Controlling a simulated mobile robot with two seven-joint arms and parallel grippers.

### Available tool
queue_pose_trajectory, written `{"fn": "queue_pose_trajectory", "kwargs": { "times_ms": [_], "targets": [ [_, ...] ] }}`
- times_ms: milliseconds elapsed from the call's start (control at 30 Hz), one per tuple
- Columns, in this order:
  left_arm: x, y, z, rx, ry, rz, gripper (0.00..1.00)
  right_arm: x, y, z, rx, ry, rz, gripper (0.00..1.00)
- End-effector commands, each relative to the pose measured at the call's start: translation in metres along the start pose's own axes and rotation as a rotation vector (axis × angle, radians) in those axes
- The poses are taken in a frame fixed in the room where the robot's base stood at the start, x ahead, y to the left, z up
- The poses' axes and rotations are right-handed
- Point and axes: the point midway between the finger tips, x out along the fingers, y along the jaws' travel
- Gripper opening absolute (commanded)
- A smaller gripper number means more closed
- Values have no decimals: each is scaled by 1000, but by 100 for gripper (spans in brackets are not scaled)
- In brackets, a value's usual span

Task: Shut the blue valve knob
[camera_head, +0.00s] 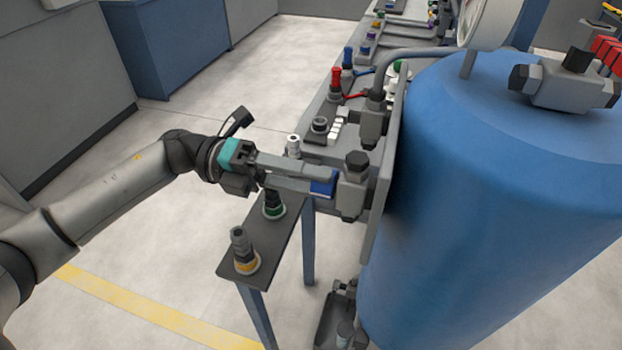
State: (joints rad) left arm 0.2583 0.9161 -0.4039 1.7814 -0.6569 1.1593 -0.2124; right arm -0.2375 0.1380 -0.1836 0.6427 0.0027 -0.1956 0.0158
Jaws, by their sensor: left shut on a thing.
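The blue valve knob (322,187) sits on the left side of a grey valve body (353,187), near the middle of the view. My left gripper (325,181) reaches in from the left and is shut on the knob. The fingers hide part of the knob, so how far it is turned cannot be told. My right gripper is not in view.
A large blue tank (500,170) stands right of the valve. A narrow bench (268,240) with several coloured fittings runs behind and below my gripper. A yellow floor line (150,308) crosses the open floor at lower left. Blue cabinets (175,45) stand at the back left.

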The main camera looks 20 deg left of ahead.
Motion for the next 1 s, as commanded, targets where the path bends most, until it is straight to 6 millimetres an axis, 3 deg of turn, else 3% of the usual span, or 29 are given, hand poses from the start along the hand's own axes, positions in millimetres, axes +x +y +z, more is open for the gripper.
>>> {"fn": "queue_pose_trajectory", "kwargs": {
  "times_ms": [200,233,467,867,1000],
  "targets": [
    [0,0,0,5,0,2,0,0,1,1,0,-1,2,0],
    [0,0,0,5,0,2,54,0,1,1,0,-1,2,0],
    [0,0,0,3,0,1,80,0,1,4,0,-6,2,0],
    [-1,0,0,1,0,1,81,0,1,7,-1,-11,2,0],
    [-11,1,0,-1,-1,2,81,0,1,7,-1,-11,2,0]
  ]
}}
